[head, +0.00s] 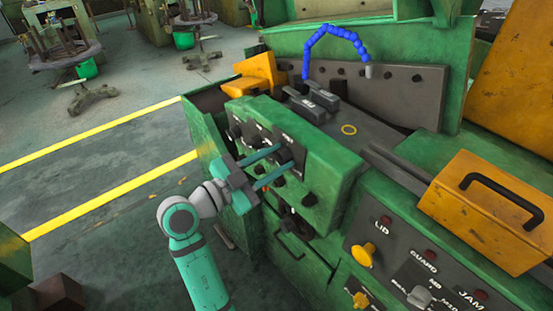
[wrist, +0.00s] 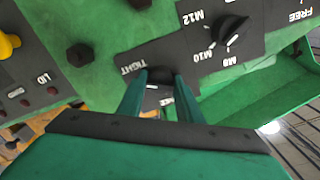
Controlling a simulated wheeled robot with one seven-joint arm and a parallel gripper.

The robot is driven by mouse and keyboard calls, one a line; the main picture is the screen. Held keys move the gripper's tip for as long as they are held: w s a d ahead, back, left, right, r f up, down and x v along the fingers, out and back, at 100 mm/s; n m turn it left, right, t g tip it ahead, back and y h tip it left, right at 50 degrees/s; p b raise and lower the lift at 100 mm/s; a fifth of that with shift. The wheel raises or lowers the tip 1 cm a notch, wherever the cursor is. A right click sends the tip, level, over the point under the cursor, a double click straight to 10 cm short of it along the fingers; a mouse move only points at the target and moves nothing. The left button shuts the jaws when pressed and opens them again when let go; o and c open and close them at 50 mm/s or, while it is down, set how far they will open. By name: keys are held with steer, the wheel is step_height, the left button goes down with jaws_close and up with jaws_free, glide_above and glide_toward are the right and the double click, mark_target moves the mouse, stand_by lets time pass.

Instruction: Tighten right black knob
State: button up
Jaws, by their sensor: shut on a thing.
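The black knob (wrist: 160,74) sits on a dark plate marked TIGHT on the green machine's control box, between my fingertips in the wrist view. My gripper (wrist: 163,84) is shut on this knob, one finger on each side, and its fingers hide part of the knob and of the plate's lettering. In the head view my gripper (head: 284,158) reaches the right plate on the front of the green box (head: 332,175), where the knob is hard to make out.
A selector knob (wrist: 232,32) marked M8, M10 and M12 is close beside my gripper. A black bolt head (wrist: 80,55) is on the other side. A yellow knob (head: 363,255) and an orange cover (head: 490,210) stand to the right. Open floor (head: 110,160) lies left.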

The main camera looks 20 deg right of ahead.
steer(key=o, duration=1)
steer(key=shift+o, duration=0.2)
steer(key=shift+a, duration=0.1)
steer(key=v, duration=1)
steer(key=shift+a, duration=0.25)
steer(key=shift+s, duration=0.15)
